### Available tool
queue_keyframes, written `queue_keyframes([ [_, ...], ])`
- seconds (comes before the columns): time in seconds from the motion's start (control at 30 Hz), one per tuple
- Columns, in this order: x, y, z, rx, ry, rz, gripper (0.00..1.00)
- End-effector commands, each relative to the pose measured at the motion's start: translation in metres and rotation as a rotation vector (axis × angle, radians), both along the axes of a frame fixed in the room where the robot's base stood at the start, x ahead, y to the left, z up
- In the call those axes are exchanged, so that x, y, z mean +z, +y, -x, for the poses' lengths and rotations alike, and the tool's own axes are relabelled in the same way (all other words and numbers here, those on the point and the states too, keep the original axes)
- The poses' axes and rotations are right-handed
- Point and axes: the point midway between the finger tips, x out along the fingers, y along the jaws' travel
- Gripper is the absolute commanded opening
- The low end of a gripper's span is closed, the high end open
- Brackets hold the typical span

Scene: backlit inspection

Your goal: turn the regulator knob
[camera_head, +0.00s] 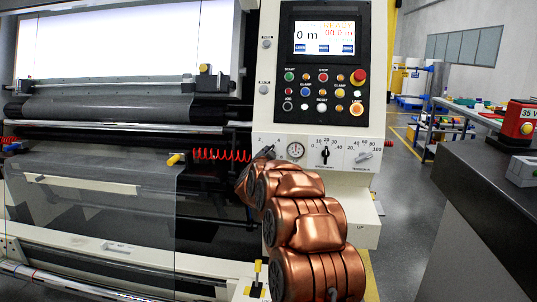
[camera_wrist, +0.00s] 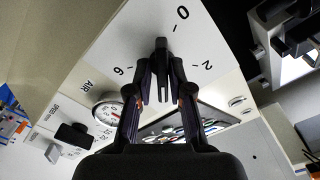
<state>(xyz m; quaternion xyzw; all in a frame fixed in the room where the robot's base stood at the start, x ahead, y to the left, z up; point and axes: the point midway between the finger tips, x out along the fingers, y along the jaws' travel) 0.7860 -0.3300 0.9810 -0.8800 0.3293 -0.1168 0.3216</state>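The regulator knob (camera_wrist: 162,70) is a narrow black bar on a pale dial plate with printed marks 0, 2 and 6. In the wrist view its upper end points towards the 0 side. My gripper (camera_wrist: 162,75) has one finger on each side of the knob, and slim gaps seem to show between fingers and knob. Contact is not clear. In the head view my gripper (camera_head: 264,153) is at the left end of the machine's lower panel, where it hides most of the knob. The round pressure gauge (camera_head: 296,150) is just right of it.
Right of the gauge are a black speed knob (camera_head: 325,154) and a grey tension knob (camera_head: 363,157). Above is a button panel (camera_head: 320,90) with a lit screen. A red coiled hose (camera_head: 220,154) hangs to the left. A dark counter (camera_head: 490,190) stands at the right.

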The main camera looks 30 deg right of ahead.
Motion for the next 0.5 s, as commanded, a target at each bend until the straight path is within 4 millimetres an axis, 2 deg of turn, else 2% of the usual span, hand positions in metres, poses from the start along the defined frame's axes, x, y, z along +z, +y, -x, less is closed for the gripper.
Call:
queue_keyframes([
  [0.03, 0.0007, -0.0002, 0.0000, 0.000, -0.001, 0.001, 0.28],
  [0.13, 0.0016, -0.0002, 0.0000, 0.000, -0.002, 0.002, 0.36],
  [0.5, 0.0037, 0.0017, 0.0023, -0.001, -0.004, 0.004, 0.36],
])
